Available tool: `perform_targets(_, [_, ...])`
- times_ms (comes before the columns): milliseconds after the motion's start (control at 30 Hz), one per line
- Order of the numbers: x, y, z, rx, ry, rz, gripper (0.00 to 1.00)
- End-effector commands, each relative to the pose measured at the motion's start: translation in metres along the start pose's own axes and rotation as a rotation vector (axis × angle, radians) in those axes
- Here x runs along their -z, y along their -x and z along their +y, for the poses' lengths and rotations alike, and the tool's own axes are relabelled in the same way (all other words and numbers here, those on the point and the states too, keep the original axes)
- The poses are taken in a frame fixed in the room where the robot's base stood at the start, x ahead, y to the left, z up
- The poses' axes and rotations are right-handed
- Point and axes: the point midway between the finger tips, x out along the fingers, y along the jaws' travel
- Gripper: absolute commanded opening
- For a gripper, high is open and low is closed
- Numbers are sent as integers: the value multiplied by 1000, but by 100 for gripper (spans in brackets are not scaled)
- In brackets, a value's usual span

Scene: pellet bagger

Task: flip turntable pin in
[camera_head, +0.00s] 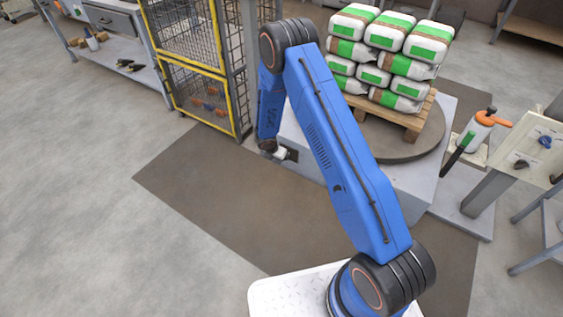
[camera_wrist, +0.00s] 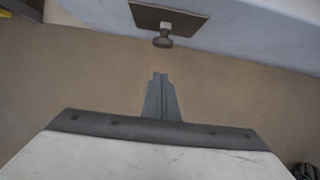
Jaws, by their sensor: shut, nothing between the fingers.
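The turntable (camera_head: 430,140) is a round grey disc on a pale base, carrying a wooden pallet (camera_head: 412,120) of stacked bags. In the wrist view, a dark plate (camera_wrist: 185,22) is set in the pale base (camera_wrist: 255,40), with a small pin with a rounded dark knob (camera_wrist: 163,42) sticking out of it. The plate also shows in the head view (camera_head: 292,154), just right of my gripper (camera_head: 279,154). In the wrist view my gripper (camera_wrist: 160,76) is shut and empty. Its tips point at the knob with a visible gap between them.
A yellow-framed mesh cage (camera_head: 195,65) stands behind my arm, left of the turntable. The floor to the left is clear.

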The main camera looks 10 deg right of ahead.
Motion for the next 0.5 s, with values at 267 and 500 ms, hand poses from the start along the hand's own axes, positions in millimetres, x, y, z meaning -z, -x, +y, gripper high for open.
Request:
perform_targets(267, [2,48,0,0,1,1,0])
perform_targets(500, [2,70,0,0,2,2,0])
